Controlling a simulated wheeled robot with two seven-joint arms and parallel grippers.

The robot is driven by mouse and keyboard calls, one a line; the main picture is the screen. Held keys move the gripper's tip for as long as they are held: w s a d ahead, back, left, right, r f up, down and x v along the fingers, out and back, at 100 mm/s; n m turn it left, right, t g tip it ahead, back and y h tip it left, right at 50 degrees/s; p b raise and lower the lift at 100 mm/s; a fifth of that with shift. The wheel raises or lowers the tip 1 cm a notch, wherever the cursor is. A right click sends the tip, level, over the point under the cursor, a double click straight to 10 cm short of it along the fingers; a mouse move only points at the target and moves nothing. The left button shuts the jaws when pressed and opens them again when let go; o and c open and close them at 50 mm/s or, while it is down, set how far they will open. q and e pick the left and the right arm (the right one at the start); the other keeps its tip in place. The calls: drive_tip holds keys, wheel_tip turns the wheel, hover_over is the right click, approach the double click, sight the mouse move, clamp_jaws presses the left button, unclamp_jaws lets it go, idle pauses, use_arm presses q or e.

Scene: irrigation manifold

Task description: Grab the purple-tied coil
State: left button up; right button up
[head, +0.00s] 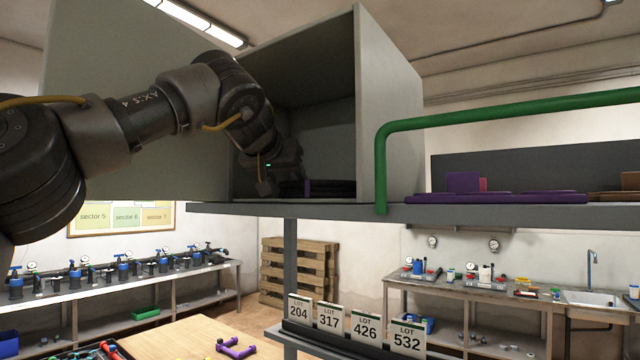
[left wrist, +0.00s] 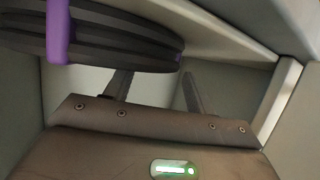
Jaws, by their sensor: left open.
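The black coil (head: 330,188) with a purple tie (head: 307,188) lies on the floor of the grey open-fronted cabinet (head: 388,110). In the left wrist view the coil (left wrist: 120,42) fills the upper left, with its purple tie (left wrist: 59,30) at the far left. My left gripper (head: 268,188) is inside the cabinet, just left of the coil. In the left wrist view its two fingers (left wrist: 155,82) are apart. The left finger's tip is hidden by the coil's edge; the right finger is beside the coil's right end. I cannot tell whether they touch. My right gripper is not in view.
The cabinet walls close in around my left arm. A green pipe (head: 480,112) runs right of the cabinet, above a shelf (head: 560,212) holding flat purple pieces (head: 500,198). Lot-number cards (head: 365,328) stand below. Workbenches line the back wall.

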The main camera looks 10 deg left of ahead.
use_arm(q)
drive_tip(key=x, duration=0.3)
drive_tip(key=shift+a+p, duration=0.1)
drive_tip(key=shift+p, duration=0.25)
drive_tip(key=shift+s, duration=0.15)
drive_tip(key=shift+s+r, duration=0.1)
drive_tip(key=shift+c, duration=0.9)
clamp_jaws()
